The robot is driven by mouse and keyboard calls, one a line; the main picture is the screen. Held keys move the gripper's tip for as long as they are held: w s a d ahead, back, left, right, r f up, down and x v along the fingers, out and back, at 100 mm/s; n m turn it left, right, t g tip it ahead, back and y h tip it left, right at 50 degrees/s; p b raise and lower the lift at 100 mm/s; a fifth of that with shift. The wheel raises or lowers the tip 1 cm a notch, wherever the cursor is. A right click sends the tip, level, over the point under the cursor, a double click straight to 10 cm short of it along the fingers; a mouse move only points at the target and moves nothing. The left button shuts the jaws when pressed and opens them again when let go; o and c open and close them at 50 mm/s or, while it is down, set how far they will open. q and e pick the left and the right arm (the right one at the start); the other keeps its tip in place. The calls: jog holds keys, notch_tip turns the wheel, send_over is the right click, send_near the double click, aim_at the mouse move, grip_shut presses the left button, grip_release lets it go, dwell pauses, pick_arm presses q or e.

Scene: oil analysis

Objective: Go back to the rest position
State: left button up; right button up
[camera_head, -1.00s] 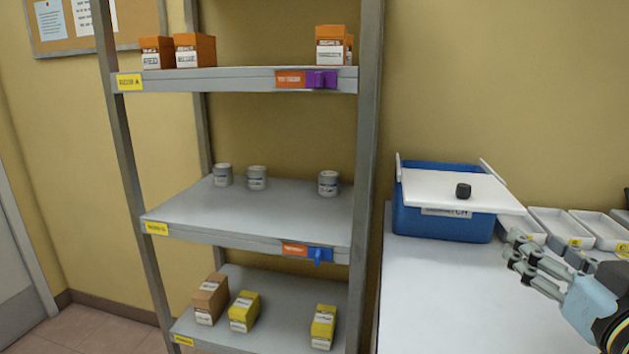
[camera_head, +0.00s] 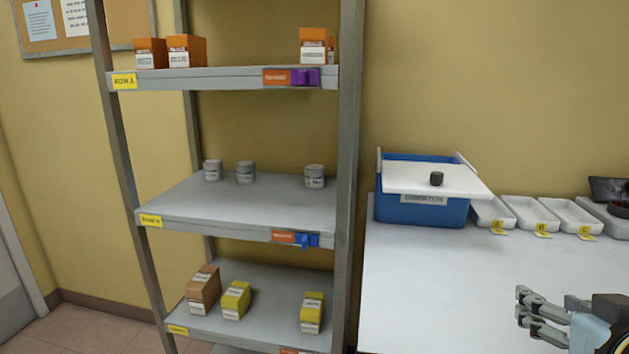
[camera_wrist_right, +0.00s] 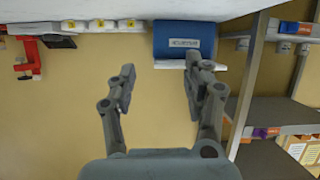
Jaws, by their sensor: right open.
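My right gripper (camera_head: 545,316) is open and empty over the white table at the lower right of the head view. In the right wrist view, its two fingers (camera_wrist_right: 160,85) stand apart with nothing between them. My left gripper is not in view. The blue bin (camera_head: 420,211) stands on the table to the left of and beyond my right gripper, clear of it. A white lid (camera_head: 410,178) with a dark knob (camera_head: 436,179) lies across its top, a little askew. The bin also shows in the right wrist view (camera_wrist_right: 175,41), beyond the fingers.
A grey shelf unit (camera_head: 250,205) stands left of the table (camera_head: 440,290), holding orange boxes, small grey jars, and brown and yellow boxes. White trays (camera_head: 535,212) with yellow tags sit right of the bin. The table front is clear.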

jog(key=s+a+f+n+g+y, duration=0.1)
jog(key=s+a+f+n+g, duration=0.25)
jog(key=s, duration=0.55)
jog(key=s+a+f+g+y, duration=0.1)
jog(key=s+a+f+g, duration=0.1)
jog(key=s+f+g, duration=0.5)
jog(key=s+d+f+b, duration=0.1)
jog(key=s+f, duration=0.1)
jog(key=f, duration=1.2)
jog(key=s+d+f+b, duration=0.2)
jog(key=s+f, duration=0.1)
jog(key=f, duration=1.1)
jog(key=s+f+g+b, duration=0.1)
jog(key=s+f+b, duration=0.1)
jog(key=s+f, duration=1.4)
jog(key=shift+s+d+f+m+g, duration=0.2)
jog(key=shift+s+m+g, duration=0.15)
jog(key=shift+s+m, duration=0.15)
